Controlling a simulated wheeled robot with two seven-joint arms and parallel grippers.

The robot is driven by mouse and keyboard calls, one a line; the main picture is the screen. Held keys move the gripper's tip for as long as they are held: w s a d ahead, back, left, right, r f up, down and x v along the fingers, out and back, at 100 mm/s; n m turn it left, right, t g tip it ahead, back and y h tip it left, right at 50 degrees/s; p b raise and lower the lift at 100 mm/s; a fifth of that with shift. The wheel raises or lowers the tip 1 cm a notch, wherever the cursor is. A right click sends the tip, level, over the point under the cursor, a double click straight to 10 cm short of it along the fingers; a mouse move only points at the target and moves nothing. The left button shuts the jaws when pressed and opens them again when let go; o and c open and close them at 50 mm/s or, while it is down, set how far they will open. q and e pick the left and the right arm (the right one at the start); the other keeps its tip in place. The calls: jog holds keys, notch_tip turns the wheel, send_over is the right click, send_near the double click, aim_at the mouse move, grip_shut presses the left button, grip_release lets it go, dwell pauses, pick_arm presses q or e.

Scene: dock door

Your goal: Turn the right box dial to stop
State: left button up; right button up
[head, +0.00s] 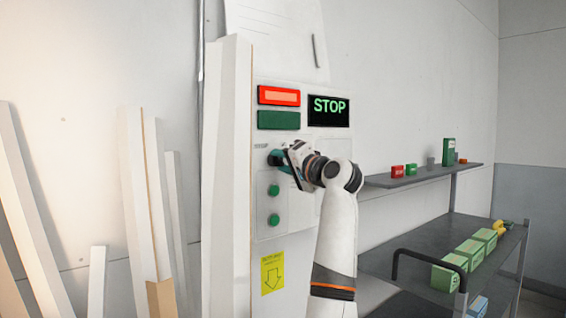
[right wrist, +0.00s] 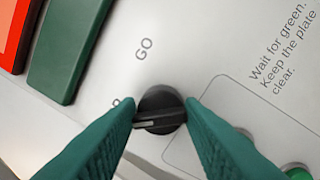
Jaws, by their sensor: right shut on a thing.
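The black dial (right wrist: 160,103) is on the pale box front, between the two teal fingers of my right gripper (head: 279,158) in the right wrist view. My right gripper is shut on it. The pale mark on its grip bar points left, towards a label mostly hidden by the left finger; only its last letter shows. The GO label (right wrist: 145,48) is above the dial. The display (head: 329,109) reads STOP in green. The red lamp (head: 279,95) looks lit and the green lamp (head: 278,120) dark. My left gripper is out of view.
Two green buttons (head: 274,204) sit below the dial, above a yellow arrow label (head: 272,273). To the right, a shelf (head: 400,180) and a dark cart (head: 420,240) hold small boxes. Pale planks (head: 135,200) lean on the left wall.

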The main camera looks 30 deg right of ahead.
jog(key=o, duration=0.8)
jog(key=shift+w+f, duration=0.1)
jog(key=shift+f, duration=0.25)
jog(key=shift+c, duration=0.2)
jog(key=shift+o, duration=0.9)
jog(key=shift+r, duration=0.15)
jog(key=s+b, duration=0.3)
jog(key=s, duration=0.9)
jog(key=shift+d+f, duration=0.4)
jog(key=shift+f, duration=0.05)
jog(key=shift+f, duration=0.1)
